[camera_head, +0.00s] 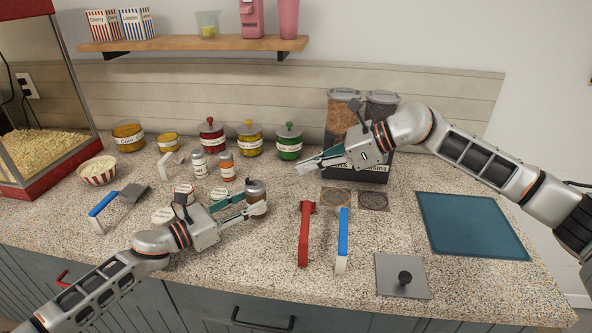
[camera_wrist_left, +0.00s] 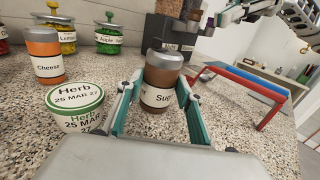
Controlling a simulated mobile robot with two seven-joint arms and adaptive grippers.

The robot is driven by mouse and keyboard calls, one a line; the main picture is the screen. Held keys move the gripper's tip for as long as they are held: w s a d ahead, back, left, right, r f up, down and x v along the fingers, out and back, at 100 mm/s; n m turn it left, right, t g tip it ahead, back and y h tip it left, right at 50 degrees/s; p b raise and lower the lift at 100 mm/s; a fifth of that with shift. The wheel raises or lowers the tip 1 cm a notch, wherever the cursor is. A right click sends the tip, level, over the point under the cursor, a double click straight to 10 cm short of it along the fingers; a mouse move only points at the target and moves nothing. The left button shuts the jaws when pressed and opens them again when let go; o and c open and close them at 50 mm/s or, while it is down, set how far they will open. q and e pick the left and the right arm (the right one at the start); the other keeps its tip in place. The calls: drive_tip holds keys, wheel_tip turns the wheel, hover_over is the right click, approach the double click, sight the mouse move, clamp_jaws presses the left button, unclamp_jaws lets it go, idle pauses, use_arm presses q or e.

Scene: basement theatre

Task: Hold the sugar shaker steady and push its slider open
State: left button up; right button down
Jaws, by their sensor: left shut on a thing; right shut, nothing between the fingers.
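The sugar shaker (camera_head: 256,188), a brown jar with a grey lid, stands upright on the speckled counter. In the left wrist view the shaker (camera_wrist_left: 163,76) shows a white label partly reading "Su". My left gripper (camera_head: 257,209) is shut on its body, one finger on each side, as the left wrist view also shows (camera_wrist_left: 157,100). My right gripper (camera_head: 303,168) is shut and empty, above the counter to the right of the shaker and apart from it.
An herb tub (camera_wrist_left: 76,105) stands close left of my left gripper. Shakers labelled cheese (camera_head: 227,166) and others, and lidded jars (camera_head: 289,141), stand behind. A dispenser (camera_head: 357,172) is behind my right gripper. Red (camera_head: 305,234) and blue (camera_head: 342,240) handled tools lie at the right front.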

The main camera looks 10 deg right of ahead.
idle(0.4)
use_arm(q)
drive_tip(key=o, duration=1.2)
drive_tip(key=shift+o, duration=0.2)
drive_tip(key=shift+a, duration=0.1)
